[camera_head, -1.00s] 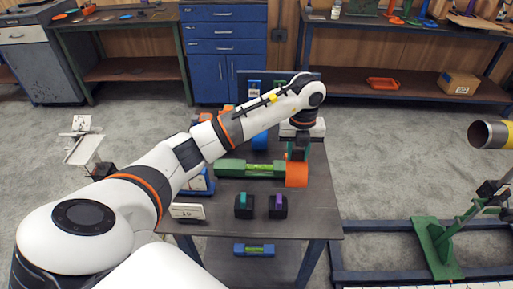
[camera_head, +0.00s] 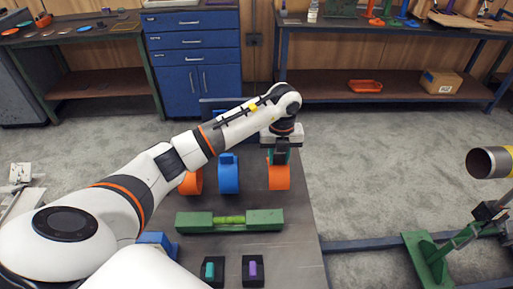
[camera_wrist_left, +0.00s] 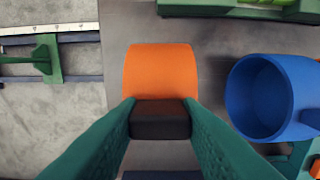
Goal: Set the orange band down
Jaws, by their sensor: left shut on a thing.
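The orange band (camera_head: 279,177) is at the right side of the table's far part, right of the blue band (camera_head: 229,176). My left gripper (camera_head: 281,156) reaches down from above, shut on the band's dark block. In the left wrist view the orange band (camera_wrist_left: 160,70) extends beyond the green fingers, which close on both sides of the dark block (camera_wrist_left: 160,119). The blue band (camera_wrist_left: 268,98) stands apart from it there. I cannot tell whether the orange band touches the tabletop. My right gripper is not in view.
A green level (camera_head: 230,221) lies nearer on the table (camera_head: 295,240). Another orange band (camera_head: 190,182) is left of the blue one. Two dark blocks with teal (camera_head: 209,270) and purple (camera_head: 253,269) inserts sit at the near edge. A yellow pipe (camera_head: 492,162) is at right.

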